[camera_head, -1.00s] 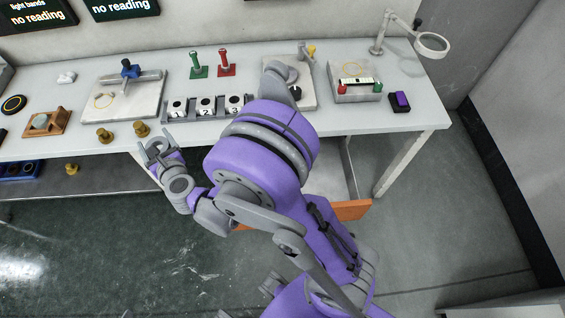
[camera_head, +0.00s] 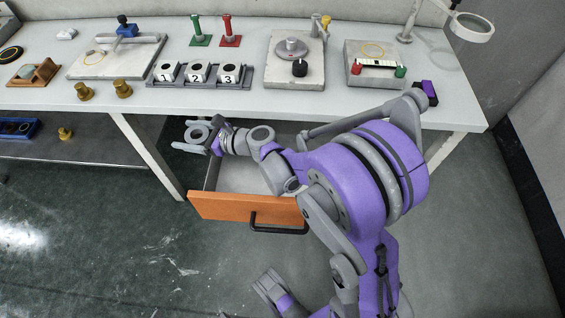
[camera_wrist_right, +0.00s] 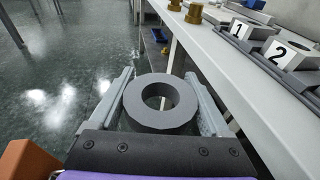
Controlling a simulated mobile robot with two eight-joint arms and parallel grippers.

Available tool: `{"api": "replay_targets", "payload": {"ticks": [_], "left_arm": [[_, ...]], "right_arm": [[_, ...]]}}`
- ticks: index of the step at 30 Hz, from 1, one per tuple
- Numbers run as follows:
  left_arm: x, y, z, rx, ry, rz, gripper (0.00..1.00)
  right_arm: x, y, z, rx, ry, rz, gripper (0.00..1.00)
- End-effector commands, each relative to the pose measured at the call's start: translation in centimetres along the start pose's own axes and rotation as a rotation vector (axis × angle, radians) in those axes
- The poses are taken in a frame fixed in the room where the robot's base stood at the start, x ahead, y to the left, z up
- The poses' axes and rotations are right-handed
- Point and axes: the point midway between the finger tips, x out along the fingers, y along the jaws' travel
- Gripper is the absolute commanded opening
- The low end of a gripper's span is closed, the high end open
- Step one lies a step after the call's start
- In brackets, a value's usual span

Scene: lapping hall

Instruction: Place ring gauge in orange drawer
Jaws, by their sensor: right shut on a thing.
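The ring gauge is a thick grey ring (camera_wrist_right: 134,108), held between the two fingers of my right gripper (camera_wrist_right: 163,103) in the right wrist view. In the head view my right gripper (camera_head: 197,136) is shut on it, just beyond the drawer's left side, near the table's front edge. The orange drawer (camera_head: 228,207) is pulled out under the table, with a black handle and a grey interior (camera_head: 245,178) partly covered by my right arm. No object shows in its visible part. A grey gripper, my left (camera_head: 272,288), shows at the bottom; its finger opening is unclear.
The white table (camera_head: 205,103) carries a rack of numbered blocks (camera_head: 198,80), a grey plate with a round stage (camera_head: 290,60), and brass pieces (camera_head: 122,89). A table leg (camera_head: 150,155) stands left of the drawer. Open floor lies in front.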

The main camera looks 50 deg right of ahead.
Motion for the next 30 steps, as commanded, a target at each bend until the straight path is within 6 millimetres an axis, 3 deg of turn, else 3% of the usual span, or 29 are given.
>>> {"api": "replay_targets", "payload": {"ticks": [9,15,20,30], "left_arm": [[0.1,0.0,0.0,0.000,0.000,0.000,1.00],[0.1,0.0,0.0,0.000,0.000,0.000,1.00],[0.6,0.0,0.2,0.000,-0.002,0.000,1.00],[3.9,0.0,1.2,0.000,-0.014,0.000,1.00]], "right_arm": [[-8.4,-0.1,0.1,-0.088,0.001,0.424,0.20],[-12.6,0.3,0.2,-0.104,-0.002,0.578,0.20],[-13.5,0.5,-0.9,-0.105,-0.003,0.617,0.20],[-11.7,0.7,-9.5,-0.105,-0.004,0.618,0.20]]}}
